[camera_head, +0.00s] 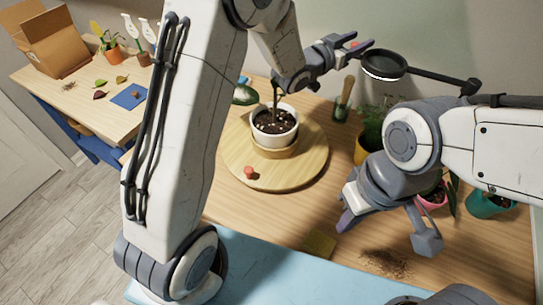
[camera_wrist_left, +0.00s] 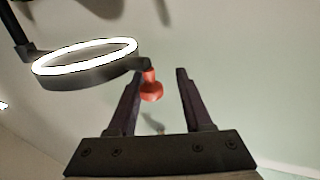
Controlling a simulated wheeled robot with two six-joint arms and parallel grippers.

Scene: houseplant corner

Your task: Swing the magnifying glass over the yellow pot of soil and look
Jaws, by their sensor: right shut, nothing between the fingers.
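The magnifying glass (camera_head: 383,66) is a dark ring with a lit white rim on a jointed dark arm, high at the upper right; its ring (camera_wrist_left: 88,62) fills the left of the left wrist view. A red knob (camera_wrist_left: 151,88) sticks out from the ring's edge. My left gripper (camera_head: 362,46) is beside the ring; its fingers stand apart with the knob between them, nearer the left finger. A yellow pot (camera_head: 361,154) with a green plant stands below, partly hidden by my right arm; its soil is hidden. My right gripper (camera_head: 345,222) is shut and empty above the table.
A white pot (camera_head: 275,138) of dark soil stands on a round wooden board (camera_head: 238,160) with a small red knob. A pink pot (camera_head: 434,199) and a teal pot (camera_head: 485,204) are at right. Spilled soil (camera_head: 387,263) lies in front. Another table with plants is at left.

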